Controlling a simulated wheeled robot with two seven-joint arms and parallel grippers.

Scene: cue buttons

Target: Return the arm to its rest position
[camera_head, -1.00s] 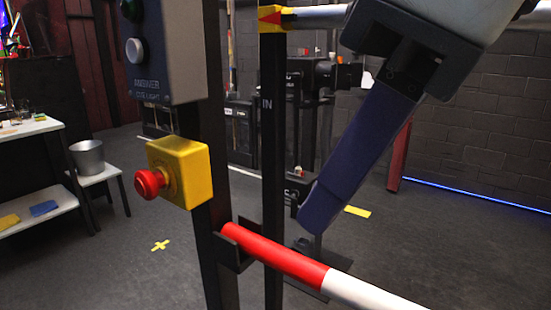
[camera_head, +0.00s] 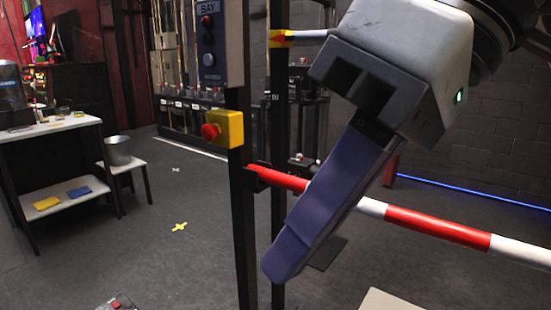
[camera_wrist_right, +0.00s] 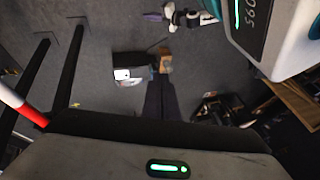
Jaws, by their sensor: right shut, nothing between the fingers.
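My right gripper (camera_head: 284,262) hangs down at a slant in the head view, in front of the red-and-white barrier bar (camera_head: 440,225). Its long dark blue fingers are shut together with nothing between them. In the right wrist view, the shut fingers (camera_wrist_right: 160,90) show as a dark shape over the floor. The yellow box with a red push button (camera_head: 222,129) is on the black post left of the gripper, apart from it. Above it is a grey button panel (camera_head: 220,45) on the same post. My left gripper is not in view.
A white table (camera_head: 50,128) with a shelf and a stool with a metal bucket (camera_head: 118,150) stand at the left. A small box with a red button (camera_head: 117,304) shows at the bottom edge. The floor (camera_head: 150,260) between is mostly clear.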

